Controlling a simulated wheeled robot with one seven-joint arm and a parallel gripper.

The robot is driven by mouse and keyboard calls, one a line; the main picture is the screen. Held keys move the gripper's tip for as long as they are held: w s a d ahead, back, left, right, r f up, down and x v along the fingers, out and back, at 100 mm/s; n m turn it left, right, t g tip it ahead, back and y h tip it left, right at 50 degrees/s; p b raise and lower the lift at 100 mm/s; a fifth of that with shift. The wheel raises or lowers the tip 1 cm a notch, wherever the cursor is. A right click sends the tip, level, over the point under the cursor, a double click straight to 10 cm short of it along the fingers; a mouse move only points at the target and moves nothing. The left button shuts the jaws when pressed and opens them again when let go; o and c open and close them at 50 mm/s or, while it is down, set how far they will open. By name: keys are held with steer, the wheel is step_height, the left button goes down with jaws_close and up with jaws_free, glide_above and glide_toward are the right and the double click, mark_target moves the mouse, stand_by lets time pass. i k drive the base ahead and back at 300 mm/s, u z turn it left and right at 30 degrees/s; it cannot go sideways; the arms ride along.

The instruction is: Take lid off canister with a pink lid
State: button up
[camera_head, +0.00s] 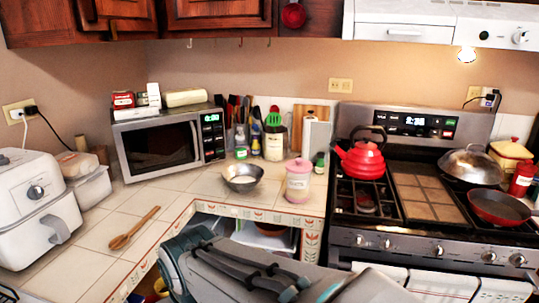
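The canister (297,187) stands upright on the tiled counter, near its front edge and just left of the stove. It is pale with a label on its front. Its pink lid (298,165) sits on top and has a small knob. My arm shows at the bottom middle of the view, below and in front of the counter edge. My gripper's fingers cannot be made out, so I cannot see whether it is open or shut. Nothing is seen touching the canister or the lid.
A metal bowl (242,178) sits left of the canister. Bottles and utensils stand behind it, and a microwave (165,142) is farther left. A red kettle (361,159) is on the stove to the right. A wooden spoon (134,228) lies on the left counter, beside an air fryer (35,205).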

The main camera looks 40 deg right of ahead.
mark_target(298, 166)
steer(key=z, duration=0.65)
steer(key=i, duration=1.1)
steer(key=z, duration=1.65)
steer(key=i, duration=0.5)
steer(key=z, duration=0.6)
